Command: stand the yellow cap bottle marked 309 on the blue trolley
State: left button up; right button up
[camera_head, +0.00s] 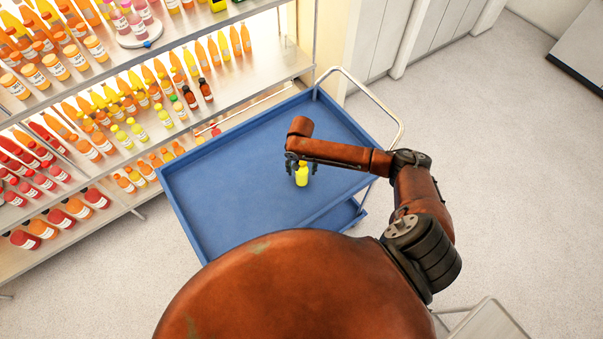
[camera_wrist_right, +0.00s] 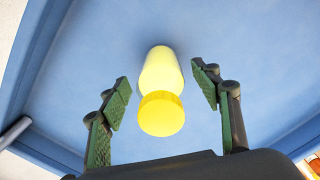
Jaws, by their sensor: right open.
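The yellow cap bottle (camera_head: 302,175) stands on the top of the blue trolley (camera_head: 240,165). Its number cannot be read. In the right wrist view the bottle (camera_wrist_right: 160,88) shows its yellow cap nearest the camera, with the blue trolley surface (camera_wrist_right: 100,40) behind it. My right gripper (camera_head: 302,165) is at the bottle, and its fingers (camera_wrist_right: 162,92) are open, one on each side with a gap to the bottle on both sides. My left gripper is not in view.
A shelf (camera_head: 265,58) with many juice bottles in rows stands along the left, close to the trolley's far edge. The trolley has a raised rim and a metal handle (camera_head: 385,110) at the right. Its top is otherwise clear.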

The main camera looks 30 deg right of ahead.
notch_tip(320, 180, up, 9)
jog(key=shift+r, duration=0.15)
